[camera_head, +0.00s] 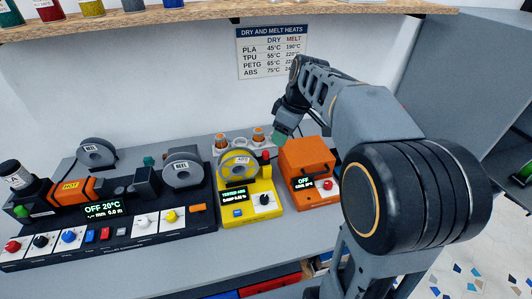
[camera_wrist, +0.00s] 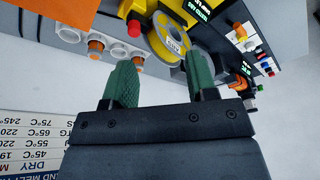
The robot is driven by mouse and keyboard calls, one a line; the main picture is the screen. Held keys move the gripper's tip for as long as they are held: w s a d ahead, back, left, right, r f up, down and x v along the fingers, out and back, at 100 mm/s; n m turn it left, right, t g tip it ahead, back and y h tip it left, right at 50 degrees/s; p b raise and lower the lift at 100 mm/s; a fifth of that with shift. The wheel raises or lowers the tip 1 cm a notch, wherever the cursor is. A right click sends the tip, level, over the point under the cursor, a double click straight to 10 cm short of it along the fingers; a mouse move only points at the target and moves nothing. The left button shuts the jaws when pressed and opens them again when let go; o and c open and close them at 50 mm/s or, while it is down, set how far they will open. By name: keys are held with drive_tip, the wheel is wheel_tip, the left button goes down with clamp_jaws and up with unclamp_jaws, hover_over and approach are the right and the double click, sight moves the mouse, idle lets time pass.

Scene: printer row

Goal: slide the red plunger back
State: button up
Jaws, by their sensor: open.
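The red plunger (camera_head: 266,157) is a small red upright piece at the back right of the yellow tester (camera_head: 265,199). It also shows in the wrist view (camera_wrist: 134,28), beside the yellow body and beyond the left fingertip. My gripper (camera_head: 279,137) is above and behind the tester, near the orange box. In the wrist view my gripper (camera_wrist: 161,66) has its two green fingers apart with nothing between them, and it is apart from the plunger. The plunger's lower part is hidden in the head view.
The orange box (camera_head: 307,164) stands close to the tester's right. White holders with orange-topped pieces (camera_head: 258,135) stand behind the tester. The long black machine (camera_head: 110,220) with reels fills the left. A heat chart (camera_head: 271,50) hangs on the wall. The front bench strip is clear.

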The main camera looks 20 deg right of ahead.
sight(267, 152)
drive_tip(key=w+d+f+n+g+y, duration=0.1)
drive_tip(key=w+d+f+n+y, duration=0.15)
drive_tip(key=w+n, duration=0.5)
drive_tip(key=shift+m+h, duration=0.25)
drive_tip(key=shift+m, duration=0.3)
drive_tip(key=x, duration=0.8)
drive_tip(key=w+x, duration=0.1)
drive_tip(key=x, duration=0.4)
drive_tip(key=shift+w+f, duration=0.1)
drive_tip(key=shift+c, duration=0.4)
clamp_jaws()
drive_tip(key=shift+d, duration=0.15)
